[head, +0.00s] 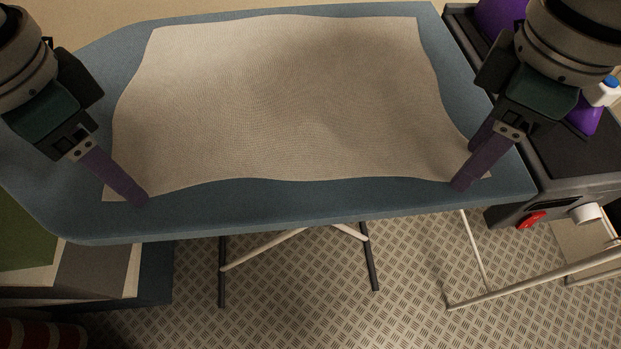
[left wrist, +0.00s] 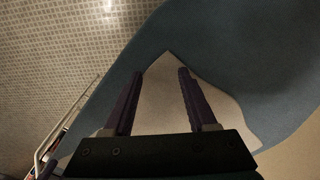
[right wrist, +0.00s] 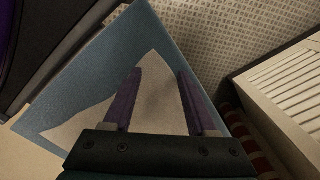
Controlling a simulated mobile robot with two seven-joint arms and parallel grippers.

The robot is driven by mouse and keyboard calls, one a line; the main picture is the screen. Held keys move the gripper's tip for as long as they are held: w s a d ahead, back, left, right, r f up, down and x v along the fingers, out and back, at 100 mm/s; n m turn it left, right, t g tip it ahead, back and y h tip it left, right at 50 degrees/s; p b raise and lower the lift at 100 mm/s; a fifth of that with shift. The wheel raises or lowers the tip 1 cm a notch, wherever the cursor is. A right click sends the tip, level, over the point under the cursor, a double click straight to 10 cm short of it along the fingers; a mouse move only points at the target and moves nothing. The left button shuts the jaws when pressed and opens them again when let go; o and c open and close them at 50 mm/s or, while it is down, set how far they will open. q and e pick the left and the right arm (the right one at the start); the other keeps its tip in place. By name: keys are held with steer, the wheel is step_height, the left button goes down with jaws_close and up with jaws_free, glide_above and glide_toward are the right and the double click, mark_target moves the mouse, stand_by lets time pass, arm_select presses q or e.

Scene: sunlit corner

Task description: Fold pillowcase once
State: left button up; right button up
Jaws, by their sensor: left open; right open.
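The pillowcase (head: 275,100) is a pale beige cloth lying spread flat on the blue ironing board (head: 300,197), with wavy edges. My left gripper (head: 140,200) is at its near left corner. In the left wrist view, that corner of the pillowcase (left wrist: 166,90) lies between the two open purple fingers (left wrist: 160,75). My right gripper (head: 465,168) is at the near right corner. In the right wrist view, that corner of the pillowcase (right wrist: 155,90) lies between the open fingers (right wrist: 160,75). I cannot tell whether the fingers touch the cloth.
A dark grey unit (head: 570,165) with a red part stands against the board's right end. A purple bottle (head: 585,118) with a white and blue top stands on it. A green and grey box-like thing (head: 90,270) is below the board at left. The patterned floor in front is mostly clear.

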arm_select(q)
steer(key=shift+f, duration=0.15)
arm_select(e)
steer(key=shift+f, duration=0.2)
arm_select(q)
steer(key=shift+f, duration=0.15)
arm_select(e)
steer(key=shift+f, duration=0.15)
arm_select(q)
steer(key=shift+c, duration=0.4)
arm_select(e)
steer(key=shift+c, duration=0.4)
arm_select(q)
steer(key=c, duration=0.8)
arm_select(e)
steer(key=c, duration=0.8)
arm_select(q)
jaws_close()
arm_select(e)
jaws_close()
arm_select(q)
steer(key=shift+r, duration=0.2)
arm_select(e)
steer(key=shift+r, duration=0.25)
